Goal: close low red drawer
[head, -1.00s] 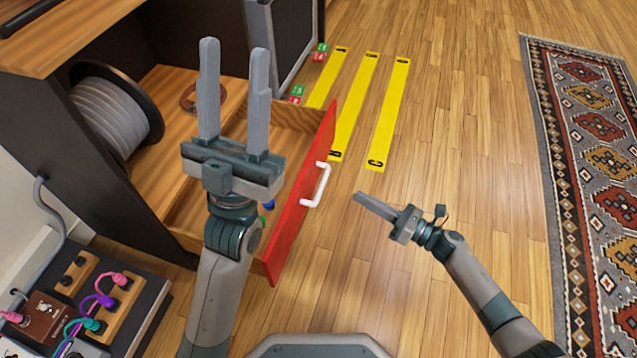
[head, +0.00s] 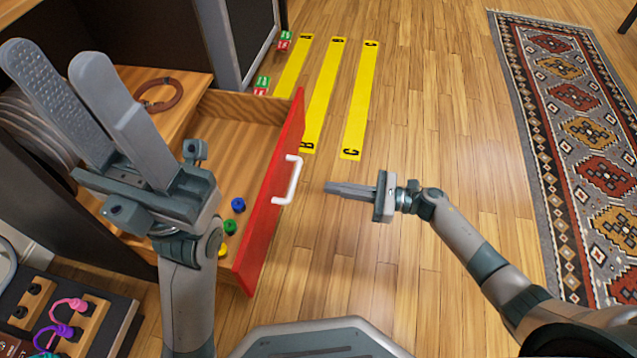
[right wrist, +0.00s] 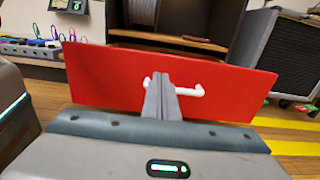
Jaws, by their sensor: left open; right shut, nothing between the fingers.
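The low red drawer (head: 268,206) is pulled out of the wooden cabinet, its red front facing right in the head view. A white handle (head: 290,180) is on that front. Blue, green and yellow small items lie inside the drawer. My right gripper (head: 328,188) is shut and empty, pointing at the drawer front just right of the handle, with a small gap in the head view. In the right wrist view the red front (right wrist: 110,85) fills the middle, and the fingers overlap the handle (right wrist: 190,91). My left gripper (head: 58,95) is open and empty, raised over the cabinet side.
Yellow floor strips (head: 357,105) lie beyond the drawer, near a dark speaker cabinet (head: 240,35). A patterned rug (head: 590,150) is at the right. A pedalboard with coloured cables (head: 75,315) sits at lower left. Wooden floor around my right arm is clear.

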